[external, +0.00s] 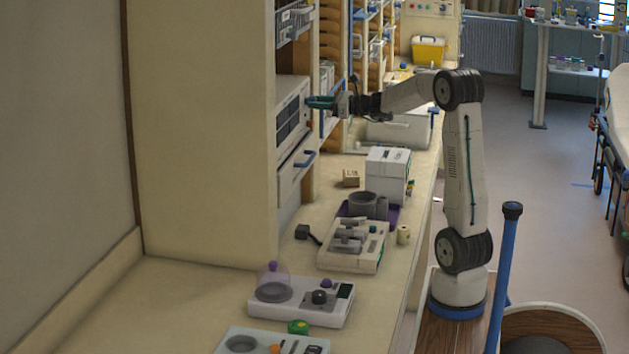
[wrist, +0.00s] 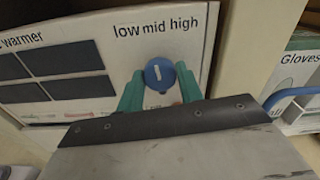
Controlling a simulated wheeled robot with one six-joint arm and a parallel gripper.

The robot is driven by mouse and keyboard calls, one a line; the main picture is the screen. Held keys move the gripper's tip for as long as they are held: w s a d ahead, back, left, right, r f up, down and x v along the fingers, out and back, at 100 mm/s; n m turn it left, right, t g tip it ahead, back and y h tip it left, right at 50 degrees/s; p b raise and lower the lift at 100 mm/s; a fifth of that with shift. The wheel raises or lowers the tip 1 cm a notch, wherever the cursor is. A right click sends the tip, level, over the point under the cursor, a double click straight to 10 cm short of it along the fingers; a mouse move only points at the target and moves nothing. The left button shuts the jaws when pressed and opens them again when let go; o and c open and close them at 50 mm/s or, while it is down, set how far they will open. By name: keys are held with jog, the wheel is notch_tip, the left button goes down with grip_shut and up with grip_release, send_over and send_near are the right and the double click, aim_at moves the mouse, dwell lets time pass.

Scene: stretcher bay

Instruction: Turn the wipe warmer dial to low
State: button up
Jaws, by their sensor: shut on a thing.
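The wipe warmer (external: 293,112) is a white box with dark panels, set in the tall cabinet in the external view. Its front fills the upper left of the wrist view (wrist: 100,108), with the words "low mid high" in a row. The blue round dial (wrist: 159,74) sits below these words. A white mark on the dial points roughly up, toward "mid". My gripper (wrist: 160,88) has its green fingers on both sides of the dial and is shut on it. In the external view my gripper (external: 312,102) reaches the right end of the warmer's front, and the dial is hidden.
A box labelled "Gloves" (wrist: 297,72) stands to the right behind a cabinet post. The counter below holds a white box (external: 387,175), a grey device (external: 354,246) and a domed device (external: 300,300).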

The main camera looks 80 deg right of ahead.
jog(key=n, duration=0.6)
dwell(0.6)
jog(key=o, duration=1)
jog(key=s, duration=0.7)
jog(key=shift+s, duration=0.4)
